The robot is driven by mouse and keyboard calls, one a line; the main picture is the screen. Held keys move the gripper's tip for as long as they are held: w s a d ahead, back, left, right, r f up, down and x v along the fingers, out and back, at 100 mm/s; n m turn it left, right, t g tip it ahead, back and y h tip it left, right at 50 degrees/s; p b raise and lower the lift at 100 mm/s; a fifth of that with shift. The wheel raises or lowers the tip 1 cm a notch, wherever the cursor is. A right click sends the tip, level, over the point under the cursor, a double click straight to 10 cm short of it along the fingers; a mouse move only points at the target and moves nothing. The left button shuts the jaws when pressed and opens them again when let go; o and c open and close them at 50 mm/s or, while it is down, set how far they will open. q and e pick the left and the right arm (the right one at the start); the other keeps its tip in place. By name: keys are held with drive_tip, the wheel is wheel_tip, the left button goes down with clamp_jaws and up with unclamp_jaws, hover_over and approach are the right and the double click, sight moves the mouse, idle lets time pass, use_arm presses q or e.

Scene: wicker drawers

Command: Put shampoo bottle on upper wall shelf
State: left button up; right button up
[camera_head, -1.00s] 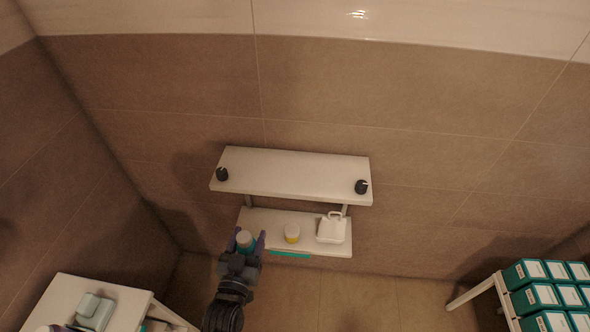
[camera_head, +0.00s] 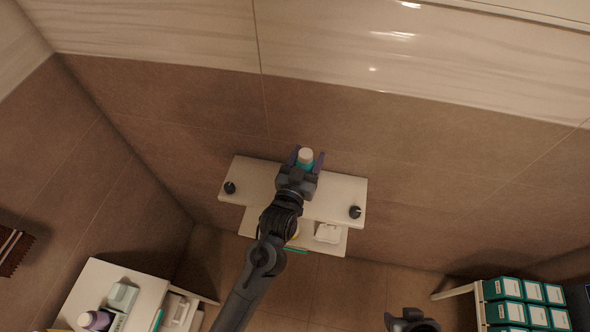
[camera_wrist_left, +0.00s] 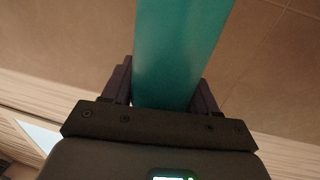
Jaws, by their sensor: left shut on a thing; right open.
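The shampoo bottle is teal with a pale cap (camera_head: 305,155). My left gripper (camera_head: 307,162) is shut on it, one finger on each side. In the left wrist view the teal bottle body (camera_wrist_left: 180,50) stands between the two fingers. In the head view the bottle overlaps the back edge of the white upper wall shelf (camera_head: 250,180), near its middle. Whether it touches the shelf cannot be told, as my gripper and arm hide the area below it. My right gripper (camera_head: 411,320) is open and only partly in view at the bottom edge.
Dark round knobs sit at the upper shelf's left (camera_head: 230,188) and right (camera_head: 355,212) ends. The lower shelf (camera_head: 250,222) holds a white container (camera_head: 327,233). A white unit (camera_head: 90,285) stands lower left; teal boxes (camera_head: 503,289) are stacked at right.

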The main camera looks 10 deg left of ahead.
use_arm(q)
drive_tip(key=w+a+f+b, duration=0.2)
drive_tip(key=a+f+b, duration=0.8)
drive_tip(key=a+b, duration=0.1)
drive_tip(key=shift+w+f+b, duration=0.4)
drive_tip(key=shift+b, duration=0.25)
drive_tip(key=shift+a, duration=0.1)
drive_tip(key=shift+f, duration=0.2)
drive_tip(key=o, duration=1.2)
drive_tip(key=shift+r, duration=0.15)
